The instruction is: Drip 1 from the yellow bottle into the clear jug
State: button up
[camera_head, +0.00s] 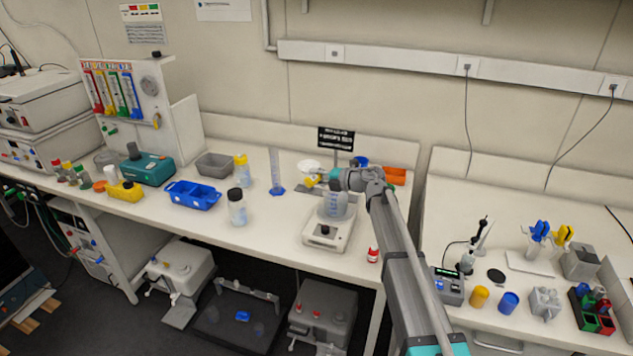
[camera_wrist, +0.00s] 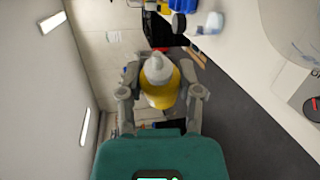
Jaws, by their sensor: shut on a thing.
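My gripper (camera_head: 325,179) is shut on the yellow bottle (camera_head: 311,181), above and slightly left of the clear jug. In the wrist view the yellow bottle (camera_wrist: 160,92) sits between my gripper's two fingers (camera_wrist: 160,95), its pale rounded top and narrow tip facing up in the picture. Its exact tilt is hard to tell. The clear jug (camera_head: 335,204), with bluish markings, stands on a white balance-like device (camera_head: 328,234). My wrist and arm pass close above and to the right of the jug. I cannot see any drop or the jug's contents clearly.
A blue-based measuring cylinder (camera_head: 276,175), a black-capped bottle (camera_head: 237,208) and a yellow-capped bottle (camera_head: 241,168) stand left of the jug. An orange tray (camera_head: 395,176) lies behind my arm.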

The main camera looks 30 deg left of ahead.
jog(key=shift+w+d+r+m+g+y, duration=0.15)
jog(key=shift+w+m, duration=0.1)
jog(key=shift+w, duration=0.3)
jog(key=shift+w+d+r+m+g+y, duration=0.1)
jog(key=shift+w+d+m, duration=0.1)
jog(key=shift+w, duration=0.35)
jog(key=shift+w+d+r+m+g+y, duration=0.1)
jog(key=shift+w+m, duration=0.15)
jog(key=shift+w, duration=0.3)
jog(key=shift+w+d+r+m+y+b, duration=0.2)
jog(key=shift+w+m+b, duration=0.1)
jog(key=shift+w+m, duration=0.15)
jog(key=shift+w+d+r+m+y+b, duration=0.15)
jog(key=shift+w+m+b, duration=0.2)
jog(key=shift+m, duration=0.2)
jog(key=shift+w+r+m+g+y, duration=0.2)
jog(key=shift+m+g+y, duration=0.15)
jog(key=shift+m, duration=0.25)
jog(key=shift+r+m+b, duration=0.25)
jog(key=shift+m+b, duration=0.1)
jog(key=shift+m, duration=0.15)
jog(key=shift+y, duration=0.25)
jog(key=shift+w+r+m+b, duration=0.15)
jog(key=shift+r+m+b, duration=0.15)
jog(key=shift+m, duration=0.5)
